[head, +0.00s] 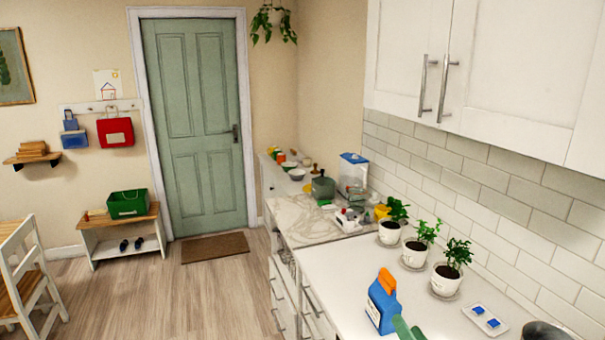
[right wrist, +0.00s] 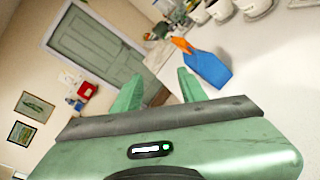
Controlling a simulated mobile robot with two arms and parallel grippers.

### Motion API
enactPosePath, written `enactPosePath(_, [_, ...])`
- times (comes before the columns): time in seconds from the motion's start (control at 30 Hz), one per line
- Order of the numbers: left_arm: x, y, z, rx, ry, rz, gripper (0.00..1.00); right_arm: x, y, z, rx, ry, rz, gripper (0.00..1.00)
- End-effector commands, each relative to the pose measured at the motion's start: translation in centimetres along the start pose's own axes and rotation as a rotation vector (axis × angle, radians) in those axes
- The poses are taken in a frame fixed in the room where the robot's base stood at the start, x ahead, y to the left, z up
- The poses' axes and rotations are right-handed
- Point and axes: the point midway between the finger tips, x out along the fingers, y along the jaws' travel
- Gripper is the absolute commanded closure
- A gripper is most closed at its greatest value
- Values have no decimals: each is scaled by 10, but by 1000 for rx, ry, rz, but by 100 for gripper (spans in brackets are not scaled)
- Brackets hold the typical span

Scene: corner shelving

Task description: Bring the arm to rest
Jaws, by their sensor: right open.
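My right gripper (right wrist: 160,88) is open and empty in the right wrist view, its two green fingers apart. In the head view only a green part of my right gripper (head: 407,329) shows at the bottom edge, over the white counter (head: 345,262). A blue bottle with an orange top (head: 382,302) stands on the counter just left of the green part. The bottle also shows in the right wrist view (right wrist: 209,70), beyond the right finger; I cannot tell the exact gap. My left gripper is not in view.
Three potted plants (head: 447,282) stand along the tiled wall. A white tray with two blue pieces (head: 485,319) lies at the right. Cupboards (head: 480,65) hang above the counter. The wooden floor (head: 185,300) before the green door (head: 195,125) is mostly clear.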

Motion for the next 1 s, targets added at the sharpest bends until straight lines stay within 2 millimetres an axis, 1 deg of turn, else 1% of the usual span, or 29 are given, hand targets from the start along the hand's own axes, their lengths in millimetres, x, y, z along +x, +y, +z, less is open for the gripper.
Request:
enactPosePath(0.03, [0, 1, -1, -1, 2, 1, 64, -9, -6, -10, 122, 12, -46, 58])
enactPosePath(0.17, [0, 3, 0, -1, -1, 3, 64, -35, -29, -36, 476, 28, -200, 58])
enactPosePath(0.23, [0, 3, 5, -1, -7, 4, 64, -56, -43, -55, 707, 26, -312, 58])
enactPosePath(0.27, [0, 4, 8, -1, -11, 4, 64, -67, -50, -64, 816, 22, -370, 58])
enactPosePath(0.3, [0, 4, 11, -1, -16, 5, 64, -83, -59, -78, 962, 12, -451, 58])
enactPosePath(0.37, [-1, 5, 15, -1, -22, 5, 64, -108, -70, -95, 1162, -15, -571, 58])
enactPosePath(0.4, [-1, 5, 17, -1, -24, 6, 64, -124, -76, -106, 1280, -37, -647, 58])
enactPosePath(0.5, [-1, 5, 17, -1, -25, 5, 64, -160, -87, -129, 1510, -98, -811, 58])
enactPosePath(0.7, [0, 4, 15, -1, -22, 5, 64, -220, -94, -160, 1824, -238, -1075, 58])
enactPosePath(0.93, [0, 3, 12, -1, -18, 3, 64, -281, -92, -184, 2064, -426, -1334, 58])
enactPosePath(0.97, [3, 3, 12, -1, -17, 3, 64, -280, -98, -191, 2069, -435, -1346, 58])
enactPosePath(1.0, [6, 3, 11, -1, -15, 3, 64, -273, -107, -201, 2060, -432, -1345, 58])
